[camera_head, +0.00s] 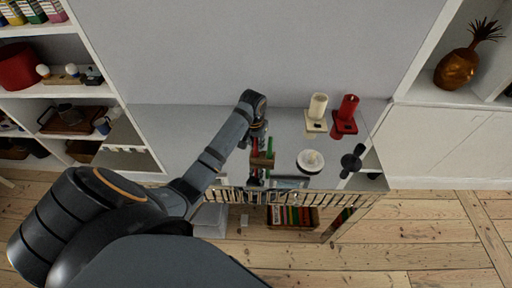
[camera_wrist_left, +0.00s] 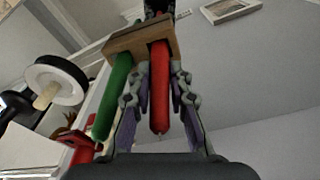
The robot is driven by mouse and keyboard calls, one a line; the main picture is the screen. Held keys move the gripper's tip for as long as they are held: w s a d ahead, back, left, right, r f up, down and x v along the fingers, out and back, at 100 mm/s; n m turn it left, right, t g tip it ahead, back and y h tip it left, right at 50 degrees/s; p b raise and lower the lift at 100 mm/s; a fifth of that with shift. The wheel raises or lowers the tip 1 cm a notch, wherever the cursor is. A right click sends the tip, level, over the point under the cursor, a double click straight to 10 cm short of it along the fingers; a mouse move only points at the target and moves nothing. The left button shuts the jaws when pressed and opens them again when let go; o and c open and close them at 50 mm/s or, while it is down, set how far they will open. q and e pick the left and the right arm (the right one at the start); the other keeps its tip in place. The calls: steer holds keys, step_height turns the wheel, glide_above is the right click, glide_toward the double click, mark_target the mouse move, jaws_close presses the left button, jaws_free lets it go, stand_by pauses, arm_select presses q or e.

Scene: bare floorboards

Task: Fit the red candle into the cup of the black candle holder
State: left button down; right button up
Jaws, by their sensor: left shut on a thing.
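The red candle (camera_wrist_left: 160,95) lies between the fingers of my left gripper (camera_wrist_left: 161,80), which is shut on it. One end of the candle meets a wooden block (camera_wrist_left: 122,42); I cannot tell how deep it sits in the block. A green candle (camera_wrist_left: 113,95) stands in the same block beside it. In the head view the block (camera_head: 262,162) and my left gripper (camera_head: 257,145) are over the white cabinet top. The black candle holder (camera_head: 352,161) stands on that top at the right; details of its cup are too small to see. My right gripper is out of view.
Between block and holder is a white dish with a cream candle (camera_head: 311,160). Behind are a cream candle (camera_head: 318,107) and another red candle on a red base (camera_head: 347,112). A picture frame (camera_head: 290,182) lies near the front edge. The wall is behind.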

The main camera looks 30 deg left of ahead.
arm_select(q)
steer(key=shift+r, duration=0.25)
step_height(320, 180, up, 2)
steer(key=shift+r, duration=0.1)
steer(key=s+d+r+p, duration=0.2)
steer(key=d+r+p, duration=0.3)
steer(key=d+r, duration=0.25)
steer(key=s+d, duration=0.3)
steer(key=d, duration=0.2)
steer(key=shift+d+f, duration=0.3)
steer(key=shift+d, duration=0.05)
